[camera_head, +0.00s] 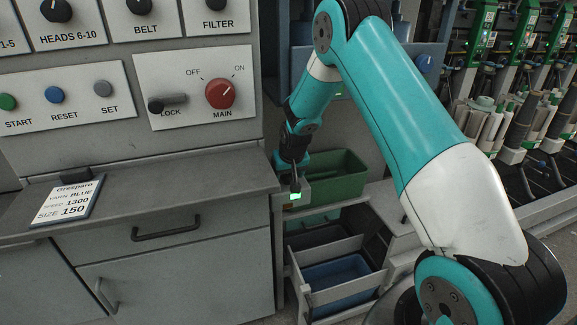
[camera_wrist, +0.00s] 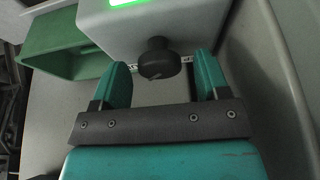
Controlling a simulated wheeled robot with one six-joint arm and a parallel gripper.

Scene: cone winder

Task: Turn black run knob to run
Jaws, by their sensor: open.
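A black knob (camera_wrist: 158,60) sticks out of a small grey box (camera_wrist: 185,22) with a lit green display in the wrist view. No label on the knob is readable. My gripper (camera_wrist: 161,68) is open, with one teal finger on each side of the knob. Gaps show between the knob and both fingers, so it is not gripped. In the head view my gripper (camera_head: 295,184) reaches down to the grey box (camera_head: 303,192) beside the cabinet. There the knob is hidden or too small to tell, and its setting cannot be read.
A green bin (camera_head: 352,178) stands just behind the box, and open drawers with a blue bin (camera_head: 336,283) lie below. The grey cabinet (camera_head: 180,262) is close on the left. A panel above carries a red main knob (camera_head: 220,94). Spinning machinery (camera_head: 520,110) stands at right.

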